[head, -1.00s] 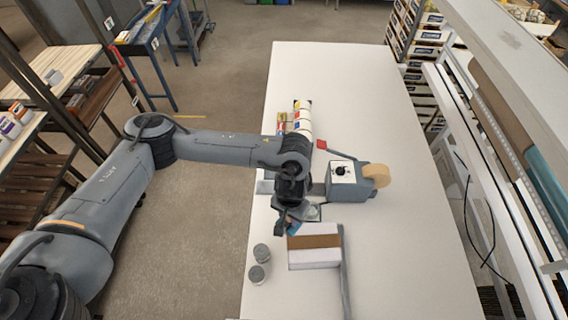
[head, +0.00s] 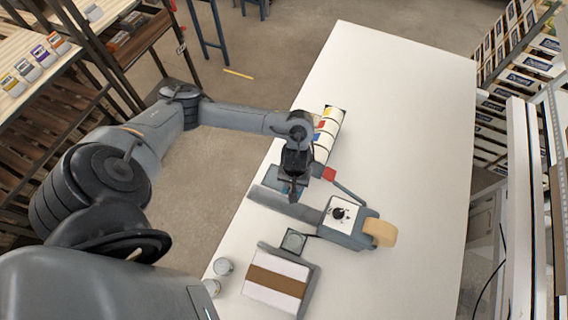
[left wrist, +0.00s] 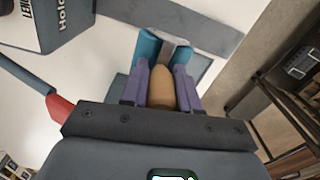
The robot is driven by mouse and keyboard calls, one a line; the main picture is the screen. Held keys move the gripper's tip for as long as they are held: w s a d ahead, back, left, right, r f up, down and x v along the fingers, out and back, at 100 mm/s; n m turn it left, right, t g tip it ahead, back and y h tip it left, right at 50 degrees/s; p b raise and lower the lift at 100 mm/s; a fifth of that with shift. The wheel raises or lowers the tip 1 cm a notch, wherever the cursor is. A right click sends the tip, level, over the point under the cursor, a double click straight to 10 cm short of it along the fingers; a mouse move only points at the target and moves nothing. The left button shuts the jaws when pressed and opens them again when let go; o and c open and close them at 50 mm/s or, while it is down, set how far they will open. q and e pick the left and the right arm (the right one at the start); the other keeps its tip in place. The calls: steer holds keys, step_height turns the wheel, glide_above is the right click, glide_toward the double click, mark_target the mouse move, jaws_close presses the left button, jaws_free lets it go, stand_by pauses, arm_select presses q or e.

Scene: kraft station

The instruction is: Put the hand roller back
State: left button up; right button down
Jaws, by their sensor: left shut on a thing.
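My left gripper (head: 292,192) is shut on the hand roller. In the left wrist view the purple fingers (left wrist: 160,92) close around its tan handle (left wrist: 162,82). A teal part and a grey piece show just beyond the handle; the roller's far end is partly hidden. In the head view the gripper hangs over the table's left side, beside a flat blue-grey plate (head: 262,180). I cannot tell whether the roller touches this plate. My right gripper is not in view.
A grey tape dispenser (head: 346,222) with a tan roll and red-tipped lever stands close right. Striped rolls (head: 326,135) lie behind. The white table's (head: 400,110) far right is clear.

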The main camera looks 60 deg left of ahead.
arm_select(q)
steer(key=a+f+b, duration=0.2)
steer(key=shift+a+f+b, duration=0.2)
steer(key=shift+a+b, duration=0.05)
steer(key=shift+b, duration=0.05)
steer(key=shift+s+a+f+b, duration=0.15)
steer(key=shift+a+f+b, duration=1.65)
steer(key=shift+a+f, duration=2.6)
steer(key=o, duration=0.9)
steer(key=shift+r, duration=0.1)
